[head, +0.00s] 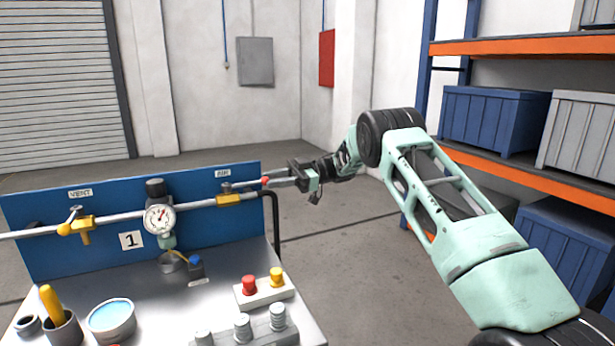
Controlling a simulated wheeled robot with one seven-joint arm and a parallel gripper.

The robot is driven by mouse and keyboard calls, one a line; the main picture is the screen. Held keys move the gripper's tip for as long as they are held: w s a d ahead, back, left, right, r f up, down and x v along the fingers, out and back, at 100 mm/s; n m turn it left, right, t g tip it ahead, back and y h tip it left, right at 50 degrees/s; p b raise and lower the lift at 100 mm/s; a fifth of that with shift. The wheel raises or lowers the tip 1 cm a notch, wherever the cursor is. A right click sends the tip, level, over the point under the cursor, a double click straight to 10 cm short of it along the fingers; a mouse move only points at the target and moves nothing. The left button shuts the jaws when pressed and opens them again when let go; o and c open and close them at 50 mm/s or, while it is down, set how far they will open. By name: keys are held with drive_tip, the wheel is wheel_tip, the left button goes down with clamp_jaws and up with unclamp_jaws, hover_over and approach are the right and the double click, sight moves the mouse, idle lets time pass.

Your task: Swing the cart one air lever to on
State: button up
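The cart (212,284) marked 1 stands at the lower left with a blue back panel (110,190). A pipe runs along the panel. The air valve (229,200), a yellow body under the AIR label (222,173), sits on the pipe near the panel's right end. Its lever seems to reach right, roughly along the pipe, to a red tip (265,181). My gripper (274,179) comes in from the right, with its fingers at or beside the red tip. I cannot tell whether they touch it or how far apart they are.
A vent valve (82,223) and a pressure gauge (160,218) share the pipe. Red and yellow buttons (263,287), a bowl (111,318) and a cup (62,330) stand on the cart top. A shelf (530,165) with crates stands at right, behind my arm. The floor behind the cart is clear.

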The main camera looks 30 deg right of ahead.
drive_tip(key=s+d+b, duration=0.1)
drive_tip(key=d, duration=1.2)
drive_tip(key=shift+s+b, duration=0.35)
